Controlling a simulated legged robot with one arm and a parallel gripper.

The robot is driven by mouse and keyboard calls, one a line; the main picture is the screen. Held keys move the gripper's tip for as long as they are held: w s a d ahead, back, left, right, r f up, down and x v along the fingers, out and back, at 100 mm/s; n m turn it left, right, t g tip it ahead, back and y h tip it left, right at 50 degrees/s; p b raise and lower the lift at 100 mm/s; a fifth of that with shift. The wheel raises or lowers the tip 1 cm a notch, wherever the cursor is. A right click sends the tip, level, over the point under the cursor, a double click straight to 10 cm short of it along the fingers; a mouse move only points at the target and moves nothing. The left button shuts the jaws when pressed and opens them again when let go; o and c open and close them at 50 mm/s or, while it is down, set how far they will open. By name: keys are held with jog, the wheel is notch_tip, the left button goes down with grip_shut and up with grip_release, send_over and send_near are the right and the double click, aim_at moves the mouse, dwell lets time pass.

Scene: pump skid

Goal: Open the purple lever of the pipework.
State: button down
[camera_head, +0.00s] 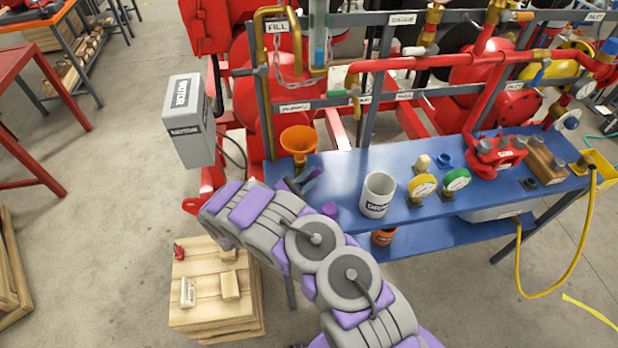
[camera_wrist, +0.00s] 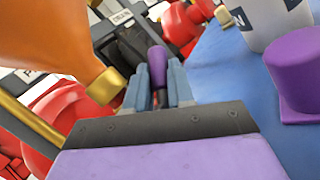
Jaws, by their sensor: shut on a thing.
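The purple lever (camera_wrist: 157,66) shows in the wrist view as a short purple grip pointing away from me. My gripper (camera_wrist: 158,88) has its two grey-blue fingers on either side of the lever and is shut on it. The lever's far end and the pipe it belongs to are mostly hidden or dark. In the head view my arm reaches to the left end of the blue bench, and the fingers there are small and partly hidden, so the lever is hard to make out.
An orange funnel (camera_head: 298,139) with a brass neck stands close left of my gripper. A grey motor box (camera_head: 190,120) stands left. Yellow and green gauges lie farther right.

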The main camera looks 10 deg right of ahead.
jog(key=shift+r, duration=0.1)
jog(key=c, duration=1)
grip_release()
